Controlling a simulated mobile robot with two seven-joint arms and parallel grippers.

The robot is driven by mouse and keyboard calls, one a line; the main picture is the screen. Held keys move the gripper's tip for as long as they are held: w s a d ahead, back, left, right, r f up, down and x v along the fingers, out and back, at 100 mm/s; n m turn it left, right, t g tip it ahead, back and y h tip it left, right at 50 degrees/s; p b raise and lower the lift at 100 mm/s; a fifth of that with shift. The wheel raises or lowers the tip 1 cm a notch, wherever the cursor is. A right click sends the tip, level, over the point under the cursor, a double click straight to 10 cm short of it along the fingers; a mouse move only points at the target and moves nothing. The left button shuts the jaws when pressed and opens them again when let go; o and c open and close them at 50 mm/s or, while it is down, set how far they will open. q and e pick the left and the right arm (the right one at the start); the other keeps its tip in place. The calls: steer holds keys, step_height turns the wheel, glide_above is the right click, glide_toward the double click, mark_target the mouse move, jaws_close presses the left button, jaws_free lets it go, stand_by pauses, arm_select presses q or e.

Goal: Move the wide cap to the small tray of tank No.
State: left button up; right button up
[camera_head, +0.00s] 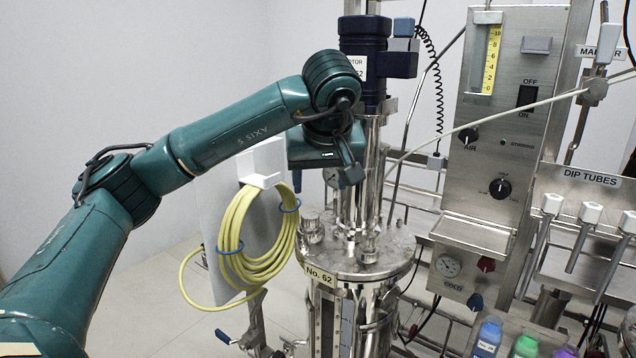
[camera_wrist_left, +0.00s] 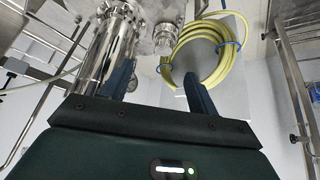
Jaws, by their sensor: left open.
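The steel tank labelled No. 62 (camera_head: 330,262) stands in the middle, its lid crowded with fittings. A wide, knobbed steel cap (camera_head: 311,228) appears to sit on the left of the lid; a similar fitting shows in the left wrist view (camera_wrist_left: 165,38), beyond the fingers. My left gripper (camera_head: 350,178) is above the lid, beside the motor column, open with nothing visible between its fingers; the fingers also show in the left wrist view (camera_wrist_left: 157,80). A small steel tray (camera_head: 472,234) juts from the control panel, right of the tank. My right gripper is out of view.
The motor column (camera_head: 366,110) rises from the lid close to my left gripper. A coiled yellow hose (camera_head: 238,235) hangs left of the tank. Dip tubes (camera_head: 586,230) hang on a rack at right, above several coloured bottles (camera_head: 525,345). Thin pipes cross between column and panel.

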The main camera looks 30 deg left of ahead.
mark_target(310, 213)
arm_select(q)
steer(key=x, duration=0.4)
steer(key=a+x, duration=0.1)
steer(key=x, duration=0.7)
steer(key=shift+w+a, duration=0.25)
steer(key=shift+a, duration=0.1)
steer(key=shift+y, duration=0.3)
steer(key=shift+c, duration=0.2)
steer(key=c, duration=1)
steer(key=shift+c, duration=0.3)
steer(key=shift+r+p, duration=0.15)
steer(key=shift+p, duration=0.15)
steer(key=shift+r+p, duration=0.5)
